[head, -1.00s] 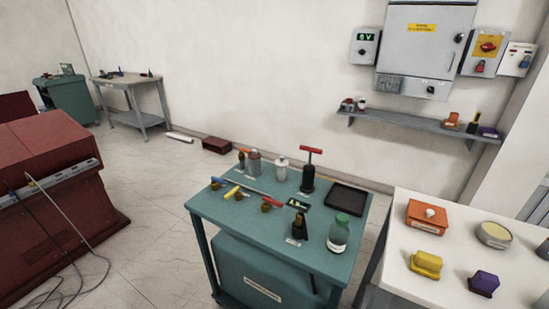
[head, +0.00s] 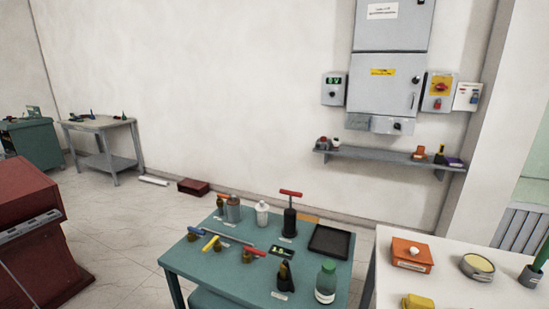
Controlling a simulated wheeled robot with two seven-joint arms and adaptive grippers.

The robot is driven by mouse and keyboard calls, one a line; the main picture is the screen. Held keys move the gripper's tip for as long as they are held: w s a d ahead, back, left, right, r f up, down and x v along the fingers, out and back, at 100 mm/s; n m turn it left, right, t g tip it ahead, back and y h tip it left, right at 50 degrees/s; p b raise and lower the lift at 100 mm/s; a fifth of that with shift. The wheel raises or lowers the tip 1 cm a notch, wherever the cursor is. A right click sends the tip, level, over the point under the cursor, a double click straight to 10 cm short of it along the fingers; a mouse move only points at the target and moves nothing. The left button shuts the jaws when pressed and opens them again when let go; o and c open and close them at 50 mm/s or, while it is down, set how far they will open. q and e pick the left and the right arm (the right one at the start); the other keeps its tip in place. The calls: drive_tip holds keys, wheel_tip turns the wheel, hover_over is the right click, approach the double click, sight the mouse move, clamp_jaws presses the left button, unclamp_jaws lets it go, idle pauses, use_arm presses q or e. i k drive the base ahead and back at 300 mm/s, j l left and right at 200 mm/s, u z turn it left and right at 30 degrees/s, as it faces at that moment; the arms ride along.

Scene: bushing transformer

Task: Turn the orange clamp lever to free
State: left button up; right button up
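I cannot make out an orange clamp lever for certain. On the teal table (head: 190,262) stand small fittings with coloured handles: a blue handle (head: 194,230), a yellow handle (head: 211,242) and a long bar with a red end (head: 258,251). A black pump with a red T-handle (head: 289,212) stands at the back of this table. Neither of my grippers is in view.
A white table (head: 455,292) at the right holds an orange box (head: 411,256), a round tin (head: 478,267) and a yellow block (head: 418,302). A grey cabinet (head: 385,100) hangs above a wall shelf (head: 385,156). A dark red unit (head: 35,230) stands left.

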sight(218, 196)
drive_tip(key=j+z, duration=0.25)
drive_tip(key=j, duration=0.4)
drive_tip(key=j+z, duration=0.25)
drive_tip(key=j, duration=0.45)
drive_tip(key=j+z, duration=0.25)
drive_tip(key=j, duration=0.4)
drive_tip(key=k+j+z, duration=0.25)
drive_tip(key=j, duration=0.4)
drive_tip(key=i, duration=0.1)
